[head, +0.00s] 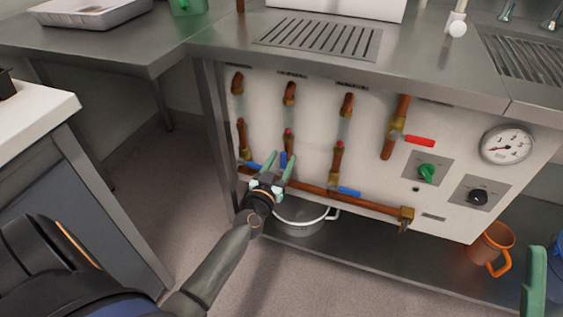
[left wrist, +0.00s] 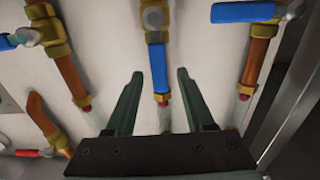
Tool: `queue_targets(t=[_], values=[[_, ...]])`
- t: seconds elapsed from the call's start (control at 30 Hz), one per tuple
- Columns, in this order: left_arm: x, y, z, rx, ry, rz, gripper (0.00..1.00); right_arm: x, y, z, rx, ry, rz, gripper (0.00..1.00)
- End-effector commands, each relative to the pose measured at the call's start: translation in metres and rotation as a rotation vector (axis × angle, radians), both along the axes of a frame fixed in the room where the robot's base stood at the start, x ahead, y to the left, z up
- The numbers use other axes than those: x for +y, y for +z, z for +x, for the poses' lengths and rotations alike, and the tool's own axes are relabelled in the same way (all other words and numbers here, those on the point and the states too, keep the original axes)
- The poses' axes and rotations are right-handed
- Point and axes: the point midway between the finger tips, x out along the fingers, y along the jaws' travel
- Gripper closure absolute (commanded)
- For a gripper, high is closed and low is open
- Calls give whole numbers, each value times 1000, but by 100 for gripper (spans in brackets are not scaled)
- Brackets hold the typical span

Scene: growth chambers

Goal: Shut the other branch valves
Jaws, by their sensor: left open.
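Three branch valves with blue handles stand in a row on the white panel (head: 318,141). The middle blue handle (left wrist: 158,68) points along its pipe. The left valve's blue handle (head: 250,166) lies crosswise, as does the right valve's blue handle (head: 349,191); both also show crosswise in the left wrist view. My left gripper (head: 282,161) is open at the middle valve. In the left wrist view its fingers (left wrist: 160,75) stand on either side of the middle handle, apart from it. A green finger, apparently of my right gripper (head: 535,283), shows at the right edge; its opening is hidden.
A red-handled valve (head: 419,141), a green knob (head: 427,172), a black knob (head: 478,197) and a gauge (head: 507,145) are on the panel's right. A pot (head: 300,222) and an orange mug (head: 493,246) stand on the shelf below. The steel counter (head: 225,40) overhangs the panel.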

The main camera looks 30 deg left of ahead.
Motion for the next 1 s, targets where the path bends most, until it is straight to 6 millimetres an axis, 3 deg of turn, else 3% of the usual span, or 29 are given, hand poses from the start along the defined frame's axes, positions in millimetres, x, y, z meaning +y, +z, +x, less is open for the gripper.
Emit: queue_targets(t=[0.17, 0.63, 1.0], values=[[0, 0, 0, 0, 0, -1, 46, 0, 0, 0, 0, 0, -1, 50], [0, 0, 0, 0, 0, 0, 99, -1, 0, 1, -2, -4, -4, 50], [0, 0, 0, 0, 0, 0, 100, -1, 1, 0, -4, -5, -4, 50]])
